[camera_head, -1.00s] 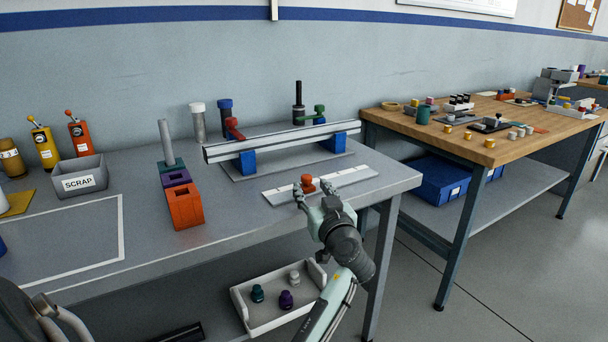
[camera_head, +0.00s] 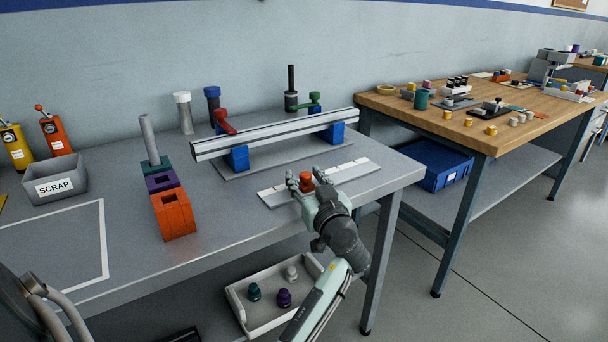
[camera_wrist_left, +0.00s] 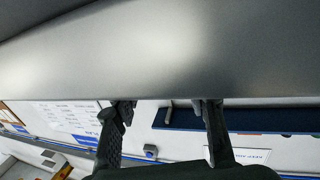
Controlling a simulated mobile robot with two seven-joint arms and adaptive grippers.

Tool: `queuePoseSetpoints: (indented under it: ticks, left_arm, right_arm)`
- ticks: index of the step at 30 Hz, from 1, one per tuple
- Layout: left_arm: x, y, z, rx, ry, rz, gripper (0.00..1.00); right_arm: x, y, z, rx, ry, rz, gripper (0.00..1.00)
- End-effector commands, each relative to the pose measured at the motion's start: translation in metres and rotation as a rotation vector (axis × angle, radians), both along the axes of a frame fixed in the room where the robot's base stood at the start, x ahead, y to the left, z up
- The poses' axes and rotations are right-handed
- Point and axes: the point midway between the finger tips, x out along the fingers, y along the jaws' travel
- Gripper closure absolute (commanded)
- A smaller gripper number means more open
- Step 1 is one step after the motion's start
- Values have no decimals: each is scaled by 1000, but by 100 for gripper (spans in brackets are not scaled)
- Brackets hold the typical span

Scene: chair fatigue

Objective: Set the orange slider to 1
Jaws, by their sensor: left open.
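The orange slider (camera_head: 306,179) is a small knob standing near the middle of a flat pale rail (camera_head: 351,170) on the grey bench. Marks on the rail are too small to read. My left gripper (camera_head: 306,178) is open at the rail, with one fingertip on each side of the knob in the head view. I cannot tell whether the fingers touch it. In the left wrist view the two fingers (camera_wrist_left: 163,108) are apart below a broad grey surface; the slider does not show there. My right gripper is not in view.
Behind the rail, a long aluminium beam (camera_head: 280,138) rests on blue blocks, with red and green clamps. An orange block (camera_head: 174,216) and a SCRAP bin (camera_head: 57,184) stand to the left. A tray (camera_head: 262,321) is below the bench. A wooden table (camera_head: 480,130) stands at right.

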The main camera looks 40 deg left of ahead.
Motion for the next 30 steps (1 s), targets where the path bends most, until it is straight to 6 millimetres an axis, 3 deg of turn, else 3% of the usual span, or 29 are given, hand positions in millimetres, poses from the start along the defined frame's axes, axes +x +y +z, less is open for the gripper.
queuePoseSetpoints:
  ticks: [7, 18, 30]
  left_arm:
    - [0, 0, 0, 0, 0, 0, 56]
    - [0, 0, 0, -1, -1, 0, 100]
    - [2, 0, -1, 0, -2, 1, 100]
  right_arm:
    - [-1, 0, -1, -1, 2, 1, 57]
    - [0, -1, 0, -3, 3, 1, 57]
    - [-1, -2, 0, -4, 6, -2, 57]
